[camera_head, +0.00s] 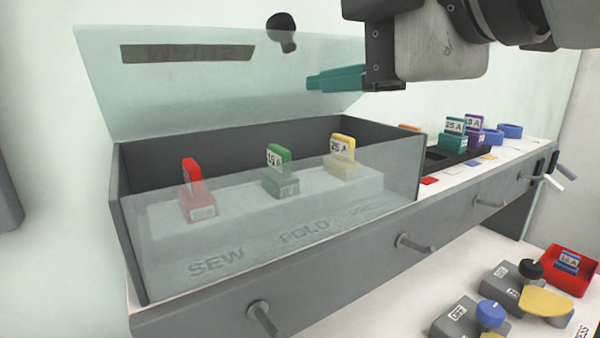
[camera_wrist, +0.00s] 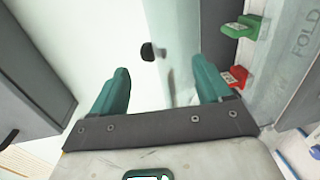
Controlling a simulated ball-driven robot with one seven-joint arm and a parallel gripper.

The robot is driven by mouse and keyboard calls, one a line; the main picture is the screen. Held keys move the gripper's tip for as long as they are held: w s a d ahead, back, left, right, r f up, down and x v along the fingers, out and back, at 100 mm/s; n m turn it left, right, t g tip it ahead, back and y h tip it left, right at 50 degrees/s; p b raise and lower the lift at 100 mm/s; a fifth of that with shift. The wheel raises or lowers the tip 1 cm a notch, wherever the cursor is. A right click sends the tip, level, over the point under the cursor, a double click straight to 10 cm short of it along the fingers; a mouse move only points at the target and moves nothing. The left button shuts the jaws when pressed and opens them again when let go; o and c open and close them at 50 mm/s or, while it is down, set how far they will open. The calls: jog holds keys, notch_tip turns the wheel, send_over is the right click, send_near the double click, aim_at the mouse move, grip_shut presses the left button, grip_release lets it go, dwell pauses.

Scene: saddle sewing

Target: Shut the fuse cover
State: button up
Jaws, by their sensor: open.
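The fuse cover (camera_head: 200,85) is a clear, teal-tinted panel standing raised along the back of the grey fuse box (camera_head: 240,143). A black knob (camera_head: 282,32) shows near its upper edge. In the wrist view the cover (camera_wrist: 180,40) appears as a narrow pale panel, with the knob (camera_wrist: 147,51) beyond the fingertips. My gripper (camera_head: 310,82) is open and empty, its teal fingers pointing left by the cover's right side. The wrist view shows the fingers (camera_wrist: 160,80) apart, one on each side of the knob's line. I cannot tell whether they touch the cover.
Red (camera_head: 191,180), green (camera_head: 279,172) and yellow (camera_head: 341,158) fuses stand in the box behind its clear front. A black tray (camera_head: 440,158) with spare fuses lies to the right. Pegs (camera_head: 415,243) stick out of the shelf front. Switches and a red tray (camera_head: 590,279) sit lower right.

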jog(key=shift+v, duration=2.05)
